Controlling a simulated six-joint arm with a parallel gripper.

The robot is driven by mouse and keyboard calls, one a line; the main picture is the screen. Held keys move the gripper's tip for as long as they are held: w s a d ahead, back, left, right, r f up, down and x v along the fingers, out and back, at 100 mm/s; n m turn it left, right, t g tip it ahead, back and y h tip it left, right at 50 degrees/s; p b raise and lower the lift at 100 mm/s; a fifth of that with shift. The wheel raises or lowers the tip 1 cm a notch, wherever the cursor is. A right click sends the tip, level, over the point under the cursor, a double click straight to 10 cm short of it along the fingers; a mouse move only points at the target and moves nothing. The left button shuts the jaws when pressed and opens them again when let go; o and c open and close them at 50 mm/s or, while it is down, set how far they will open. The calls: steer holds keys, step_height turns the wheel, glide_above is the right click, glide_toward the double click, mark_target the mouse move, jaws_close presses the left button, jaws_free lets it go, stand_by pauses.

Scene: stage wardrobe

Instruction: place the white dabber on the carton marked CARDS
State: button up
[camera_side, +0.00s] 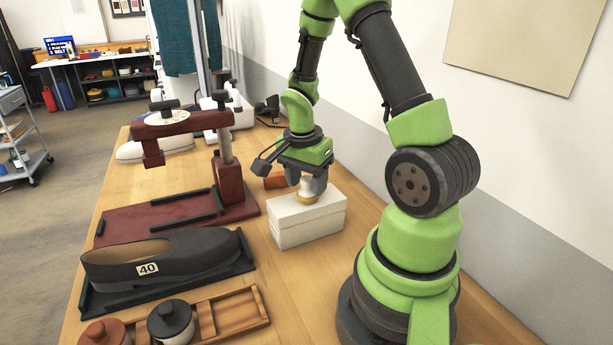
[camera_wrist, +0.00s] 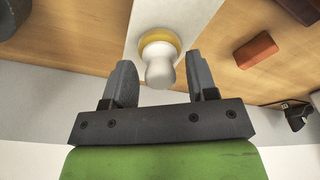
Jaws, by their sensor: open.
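The white dabber (camera_side: 307,187), a white knob with a yellowish base, stands upright on top of a white carton (camera_side: 310,222) in the side view. No lettering can be read on the carton. In the wrist view the dabber (camera_wrist: 160,62) shows from above on the carton's pale top (camera_wrist: 185,15). My gripper (camera_side: 306,178) is low over the carton, with its jaws on either side of the dabber. In the wrist view my gripper (camera_wrist: 160,66) is open, with a gap between each finger and the dabber's knob.
A reddish block (camera_side: 275,181) lies behind the carton. To the left are a dark red press (camera_side: 178,205), a dark shoe marked 40 (camera_side: 165,258) on a black tray, and a wooden tray (camera_side: 240,312) with lidded pots. A wall borders the table's right side.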

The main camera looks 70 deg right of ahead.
mark_target(302, 197)
step_height(302, 197, up, 12)
steer(key=a, duration=0.2)
steer(key=s+a+r+n+t+y, duration=0.1)
steer(key=s+a+r+n+t, duration=0.2)
steer(key=a+n, duration=0.5)
steer(key=s+a+r+n+t+y, duration=0.2)
steer(key=s+a+r+n+t, duration=0.1)
steer(key=a+n, duration=0.5)
step_height(302, 197, up, 2)
steer(key=shift+a+r+t, duration=0.15)
steer(key=shift+a+t, duration=0.35)
steer(key=shift+t, duration=0.3)
